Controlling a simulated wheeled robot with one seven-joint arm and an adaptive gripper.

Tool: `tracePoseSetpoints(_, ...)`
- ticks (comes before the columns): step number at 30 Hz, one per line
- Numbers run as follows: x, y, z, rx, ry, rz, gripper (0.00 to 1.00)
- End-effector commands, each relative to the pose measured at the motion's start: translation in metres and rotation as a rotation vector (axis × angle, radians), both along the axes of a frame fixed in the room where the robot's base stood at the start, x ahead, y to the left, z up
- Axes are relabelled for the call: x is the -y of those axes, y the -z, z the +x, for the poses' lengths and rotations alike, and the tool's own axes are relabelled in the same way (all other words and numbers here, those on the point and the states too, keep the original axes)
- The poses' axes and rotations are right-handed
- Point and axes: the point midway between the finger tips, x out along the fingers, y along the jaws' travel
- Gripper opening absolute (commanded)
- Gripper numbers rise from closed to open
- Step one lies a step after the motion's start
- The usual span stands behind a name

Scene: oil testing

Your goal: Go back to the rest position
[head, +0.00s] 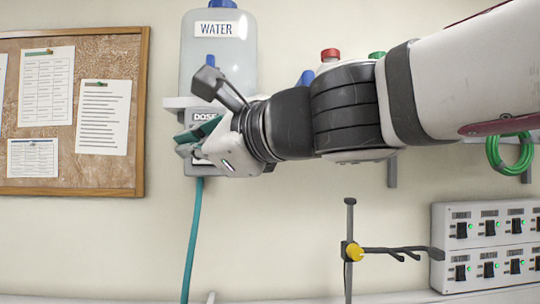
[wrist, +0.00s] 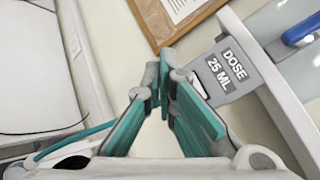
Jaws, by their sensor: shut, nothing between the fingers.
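My gripper (wrist: 165,82) is shut and empty, its teal-padded fingers meeting in the middle of the wrist view. In the head view my arm reaches in from the upper right, and my gripper (head: 186,140) is in front of the dosing unit (head: 196,168) on the wall. The dosing unit's DOSE 25 ML label (wrist: 226,72) shows to the right of my fingertips in the wrist view. I cannot tell whether the fingers touch the unit. Part of the unit is hidden behind my gripper in the head view.
A water tank (head: 218,52) stands on a shelf above the dosing unit. A teal hose (head: 193,240) hangs below. A cork board (head: 120,165) is at left. A clamp stand (head: 349,220) and a switch panel (head: 486,245) are at lower right. A green coil (head: 494,152) hangs at right.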

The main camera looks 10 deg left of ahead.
Motion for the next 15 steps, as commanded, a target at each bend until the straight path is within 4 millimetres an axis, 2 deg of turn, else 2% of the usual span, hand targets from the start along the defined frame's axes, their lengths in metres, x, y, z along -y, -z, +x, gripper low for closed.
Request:
tracePoseSetpoints(10, 0.001, 0.001, 0.0, 0.006, 0.001, -0.006, 0.0)
tracePoseSetpoints(13, 0.013, 0.01, 0.0, 0.055, 0.002, -0.065, 0.0)
tracePoseSetpoints(15, 0.03, 0.025, 0.0, 0.124, 0.0, -0.156, 0.0)
